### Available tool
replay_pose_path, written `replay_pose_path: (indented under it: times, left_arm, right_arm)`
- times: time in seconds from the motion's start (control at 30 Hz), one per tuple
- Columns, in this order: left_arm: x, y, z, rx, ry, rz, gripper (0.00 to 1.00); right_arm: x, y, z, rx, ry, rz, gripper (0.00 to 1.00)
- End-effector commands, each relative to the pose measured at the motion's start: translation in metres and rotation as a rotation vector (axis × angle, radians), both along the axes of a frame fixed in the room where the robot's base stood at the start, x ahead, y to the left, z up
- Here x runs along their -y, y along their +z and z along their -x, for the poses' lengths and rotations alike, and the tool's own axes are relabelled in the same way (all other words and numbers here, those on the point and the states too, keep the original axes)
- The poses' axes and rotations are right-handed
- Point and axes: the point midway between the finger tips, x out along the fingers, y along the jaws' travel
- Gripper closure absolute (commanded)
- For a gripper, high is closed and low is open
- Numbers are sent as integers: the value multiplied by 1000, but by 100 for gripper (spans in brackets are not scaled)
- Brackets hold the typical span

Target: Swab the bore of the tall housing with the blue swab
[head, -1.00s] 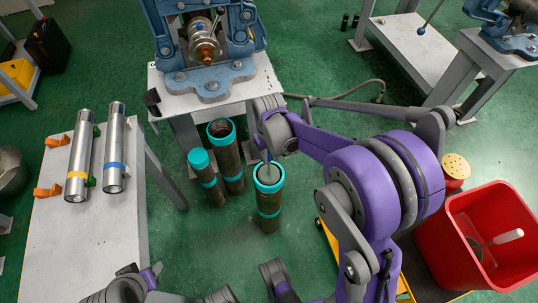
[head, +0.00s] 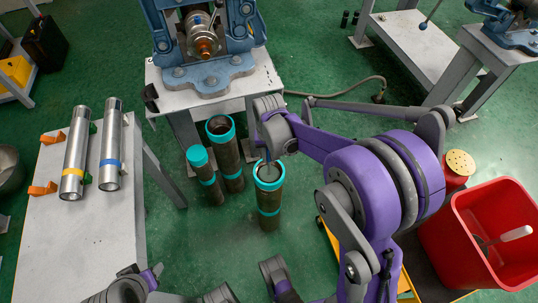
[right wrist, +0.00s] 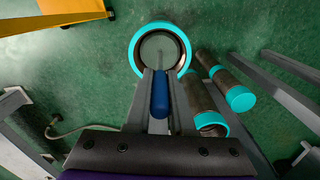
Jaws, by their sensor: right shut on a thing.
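Dark housings with teal bands stand upright on the green floor. The front one (head: 269,205) has an open teal-rimmed mouth. It also shows in the right wrist view (right wrist: 136,45). My right gripper (right wrist: 160,100) is above this mouth, shut on the blue handle of the swab (right wrist: 160,98). The swab's thin rod runs to the mouth, where a pale round face fills much of the bore. How deep the rod reaches is unclear. In the head view, my right gripper's fingers are mostly hidden behind its wrist. My left gripper is not clearly shown.
Beside it stand another open housing (head: 226,165) and a teal-topped one (head: 207,180). A blue vise (head: 208,75) sits on a stand behind. Two silver tubes lie on the left table (head: 85,235). A red bin (head: 455,245) and red can (head: 457,172) are at right.

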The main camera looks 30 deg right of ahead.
Motion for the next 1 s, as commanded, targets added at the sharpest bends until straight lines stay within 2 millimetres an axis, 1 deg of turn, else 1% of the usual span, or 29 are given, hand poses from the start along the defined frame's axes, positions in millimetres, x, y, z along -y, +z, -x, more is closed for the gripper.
replay_pose_path:
  times: [0.27, 1.0]
  left_arm:
    - [0, 3, 0, 1, 0, 0, 50]
    - [0, 32, 0, 11, 0, 0, 50]
  right_arm:
    - [0, 4, 0, 0, 2, 0, 100]
    - [0, 41, 0, 1, 2, 0, 100]
